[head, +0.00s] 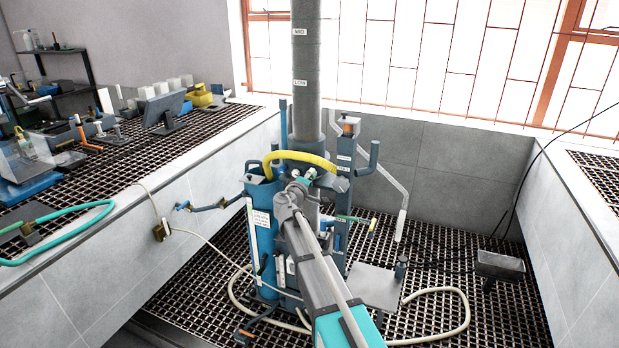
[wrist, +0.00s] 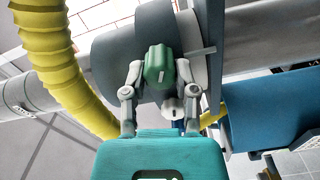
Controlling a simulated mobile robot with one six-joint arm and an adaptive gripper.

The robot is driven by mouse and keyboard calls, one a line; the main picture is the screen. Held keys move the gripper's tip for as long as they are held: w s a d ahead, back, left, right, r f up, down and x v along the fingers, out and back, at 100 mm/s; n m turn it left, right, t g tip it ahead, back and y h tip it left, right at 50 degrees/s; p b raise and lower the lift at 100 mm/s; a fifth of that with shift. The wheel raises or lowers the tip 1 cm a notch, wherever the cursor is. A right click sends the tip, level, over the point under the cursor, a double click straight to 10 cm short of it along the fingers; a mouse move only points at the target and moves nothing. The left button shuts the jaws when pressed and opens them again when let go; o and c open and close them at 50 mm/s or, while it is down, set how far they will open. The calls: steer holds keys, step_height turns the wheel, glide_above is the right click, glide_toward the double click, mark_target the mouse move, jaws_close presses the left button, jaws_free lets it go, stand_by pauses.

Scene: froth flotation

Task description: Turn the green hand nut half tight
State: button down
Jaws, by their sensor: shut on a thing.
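The green hand nut (wrist: 159,68) is ribbed and sits in front of a dark grey round body (wrist: 115,60) in the wrist view. My gripper (wrist: 160,75) has one finger on each side of the nut and is shut on it. A light grey pointer-like tab sticks out to the right behind the nut. In the head view my gripper (head: 300,184) is at the top of the blue machine, and my arm hides most of that spot. The nut cannot be made out clearly there.
A yellow corrugated hose (wrist: 55,65) curves close by on the left; it also shows in the head view (head: 300,158). A blue cylinder (head: 262,235) and a tall grey column (head: 306,70) stand close to my arm. A pale hose (head: 462,300) lies on the grating.

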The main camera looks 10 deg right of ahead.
steer(key=shift+s+d+m, duration=0.15)
steer(key=shift+d+m, duration=0.05)
steer(key=shift+m, duration=0.4)
steer(key=shift+c, duration=2)
jaws_free()
steer(key=shift+s+r, duration=0.1)
steer(key=shift+a+n, duration=0.1)
steer(key=shift+n, duration=0.3)
